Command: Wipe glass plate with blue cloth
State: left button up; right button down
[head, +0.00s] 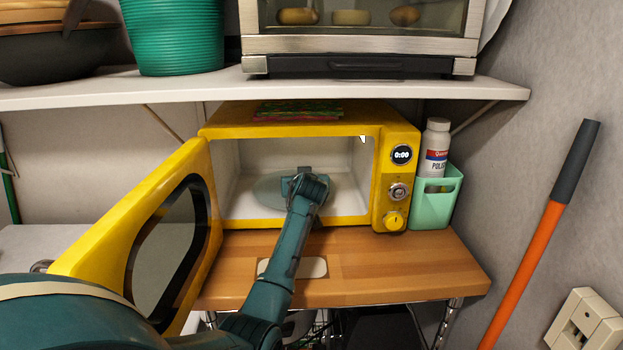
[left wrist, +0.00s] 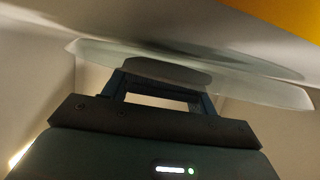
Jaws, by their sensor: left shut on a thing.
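The glass plate (head: 262,190) lies inside the open yellow microwave (head: 384,140), clear and faintly green. It also spans the top of the left wrist view (left wrist: 262,82). My left gripper (head: 305,184) is inside the microwave, over the right part of the plate in the head view. In the left wrist view its fingers (left wrist: 163,92) end at a flat grey thing (left wrist: 165,70) against the plate. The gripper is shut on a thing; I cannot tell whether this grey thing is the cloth. No clearly blue cloth shows. My right gripper is not in view.
The microwave door (head: 105,225) stands open to the left. A mint holder (head: 437,205) with a white bottle (head: 436,140) stands right of the microwave. A pale rectangle (head: 314,267) is on the wooden counter (head: 420,275). A shelf (head: 200,88) is above.

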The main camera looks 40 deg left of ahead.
pick_arm(q)
jog(key=shift+s+a+p, duration=0.35)
jog(key=shift+s+a, duration=1.05)
jog(key=shift+a, duration=0.25)
